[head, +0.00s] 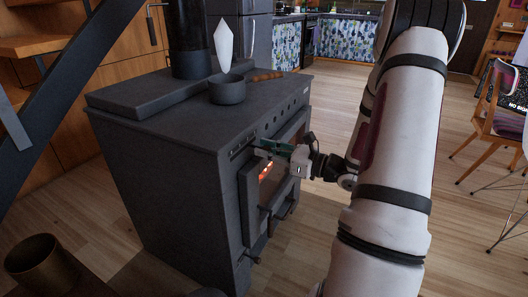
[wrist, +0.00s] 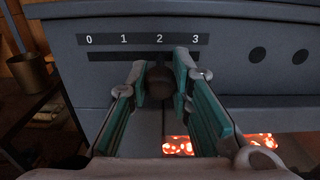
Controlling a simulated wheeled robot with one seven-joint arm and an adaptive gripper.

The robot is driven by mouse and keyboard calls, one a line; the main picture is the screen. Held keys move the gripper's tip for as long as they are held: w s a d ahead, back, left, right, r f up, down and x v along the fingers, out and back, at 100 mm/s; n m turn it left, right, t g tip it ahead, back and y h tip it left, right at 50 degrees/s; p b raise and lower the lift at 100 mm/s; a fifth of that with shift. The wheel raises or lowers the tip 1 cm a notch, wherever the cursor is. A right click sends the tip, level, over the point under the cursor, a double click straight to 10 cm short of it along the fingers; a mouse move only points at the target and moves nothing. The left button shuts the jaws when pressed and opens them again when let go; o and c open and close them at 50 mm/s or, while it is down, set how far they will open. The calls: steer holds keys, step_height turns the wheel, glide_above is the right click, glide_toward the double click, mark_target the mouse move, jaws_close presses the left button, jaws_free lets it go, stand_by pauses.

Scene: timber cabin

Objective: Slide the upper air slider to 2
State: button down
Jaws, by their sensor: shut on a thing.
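The dark stove (head: 170,190) has a strip of white numbers 0 to 3 (wrist: 142,40) above a dark horizontal slot (wrist: 108,56) on its front. The upper air slider's round dark knob (wrist: 160,82) shows in the wrist view, in line below the 2. My gripper (wrist: 160,80) has its green-padded fingers on both sides of the knob, shut on it. In the head view my gripper (head: 268,148) is at the upper front of the stove, and the knob is hidden there.
Glowing embers (wrist: 180,146) show in the firebox below. A dark pot (head: 227,90) stands on the stove top. A brass bucket (head: 36,264) is at lower left. Round holes (wrist: 257,55) lie right of the scale. Wooden floor (head: 335,110) is open beyond the stove.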

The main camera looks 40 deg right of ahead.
steer(key=c, duration=1.4)
jaws_free()
steer(key=shift+s, duration=0.15)
steer(key=v, duration=1.1)
steer(key=shift+s+d, duration=0.15)
steer(key=shift+s, duration=0.25)
